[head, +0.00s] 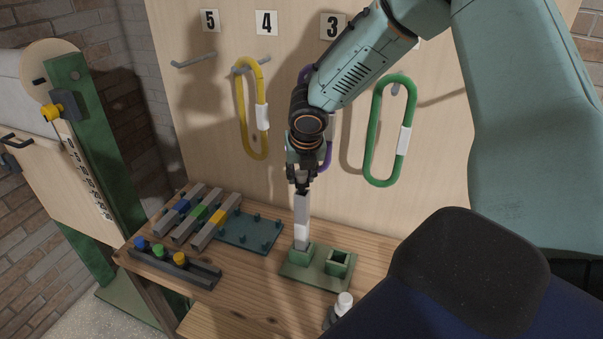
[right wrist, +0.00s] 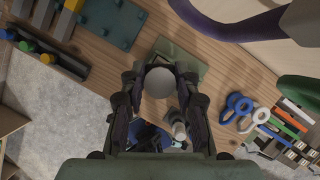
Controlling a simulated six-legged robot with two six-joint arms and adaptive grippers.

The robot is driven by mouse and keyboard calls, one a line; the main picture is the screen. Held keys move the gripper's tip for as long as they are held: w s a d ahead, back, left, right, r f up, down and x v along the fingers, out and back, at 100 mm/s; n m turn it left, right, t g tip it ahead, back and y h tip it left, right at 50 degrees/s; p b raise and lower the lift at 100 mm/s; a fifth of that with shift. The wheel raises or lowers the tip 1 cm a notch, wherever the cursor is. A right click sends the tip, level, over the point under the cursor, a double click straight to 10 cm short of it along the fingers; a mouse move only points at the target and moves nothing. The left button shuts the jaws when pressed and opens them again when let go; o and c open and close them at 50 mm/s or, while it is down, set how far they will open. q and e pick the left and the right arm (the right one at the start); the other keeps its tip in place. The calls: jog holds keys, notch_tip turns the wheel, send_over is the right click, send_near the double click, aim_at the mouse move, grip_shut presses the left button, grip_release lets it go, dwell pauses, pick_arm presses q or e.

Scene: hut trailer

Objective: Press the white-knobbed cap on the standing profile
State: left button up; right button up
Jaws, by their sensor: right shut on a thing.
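The grey profile with a white band (head: 302,232) stands upright in one socket of the green base (head: 318,274). My right gripper (head: 301,182) is directly above the profile, pointing down, its fingertips at the profile's top end. In the right wrist view, the fingers of this gripper (right wrist: 162,100) are shut around the round white knob (right wrist: 160,82) of the cap. The knob hides the profile below it. In the head view the fingers hide the knob, and I cannot tell whether the cap touches the profile. My left gripper is not in view.
A dark rack holds caps with blue, green and yellow knobs (head: 180,258). Several banded profiles (head: 198,213) lie by a teal pegged board (head: 250,232). The green base has an empty second socket (head: 339,262). Coloured loops (head: 392,130) hang behind.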

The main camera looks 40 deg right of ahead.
jog(key=shift+s, duration=0.1)
dwell(0.5)
dwell(0.3)
jog(key=shift+p, duration=0.5)
jog(key=shift+f, duration=0.15)
dwell(0.8)
jog(key=shift+p, duration=0.35)
dwell(0.5)
jog(key=o, duration=1)
jog(key=shift+o, duration=0.2)
